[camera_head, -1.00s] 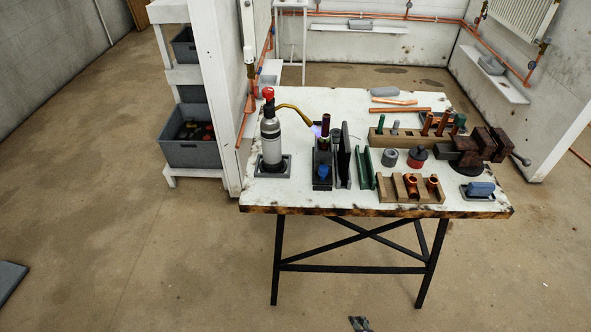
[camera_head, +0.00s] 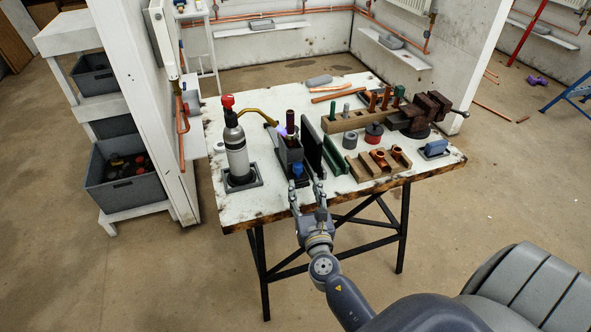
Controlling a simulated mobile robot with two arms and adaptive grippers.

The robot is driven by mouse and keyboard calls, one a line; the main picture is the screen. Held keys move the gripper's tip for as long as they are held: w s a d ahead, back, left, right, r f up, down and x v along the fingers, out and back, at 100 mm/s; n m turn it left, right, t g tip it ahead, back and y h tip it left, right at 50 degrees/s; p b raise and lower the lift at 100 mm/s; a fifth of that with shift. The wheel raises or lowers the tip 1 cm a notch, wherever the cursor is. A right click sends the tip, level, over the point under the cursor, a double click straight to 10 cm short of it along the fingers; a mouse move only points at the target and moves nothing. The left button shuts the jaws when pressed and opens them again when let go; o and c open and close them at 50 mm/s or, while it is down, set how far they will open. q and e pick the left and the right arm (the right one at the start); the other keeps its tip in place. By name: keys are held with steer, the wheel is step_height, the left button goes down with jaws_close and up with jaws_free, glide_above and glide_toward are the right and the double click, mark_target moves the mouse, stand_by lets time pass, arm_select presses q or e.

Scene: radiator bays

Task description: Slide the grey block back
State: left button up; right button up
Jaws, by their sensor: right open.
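A dark grey block (camera_head: 290,155) stands near the front edge of the white table, with a blue knob (camera_head: 297,169) on its front side. A dark pipe (camera_head: 290,121) stands upright at it, and the torch's violet flame is at this pipe. A flat lighter grey block (camera_head: 319,80) lies at the table's back; I cannot tell which of the two is meant. My right gripper (camera_head: 307,192) is open and empty at the front edge, just in front of the blue knob, apparently apart from it. My left gripper is out of view.
A gas torch (camera_head: 236,150) with a brass neck stands left of the dark grey block. Dark upright plates (camera_head: 311,150) and a green bracket (camera_head: 334,157) are close on its right. Wooden racks (camera_head: 368,172) with copper fittings and a dark vice (camera_head: 420,110) are further right.

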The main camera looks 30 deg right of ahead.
mark_target(299, 169)
steer(key=x, duration=0.7)
steer(key=shift+w, duration=0.2)
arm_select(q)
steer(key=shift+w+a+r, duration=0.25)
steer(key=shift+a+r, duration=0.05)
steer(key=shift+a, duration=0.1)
arm_select(e)
steer(key=shift+w+d, duration=0.3)
steer(key=shift+w, duration=0.35)
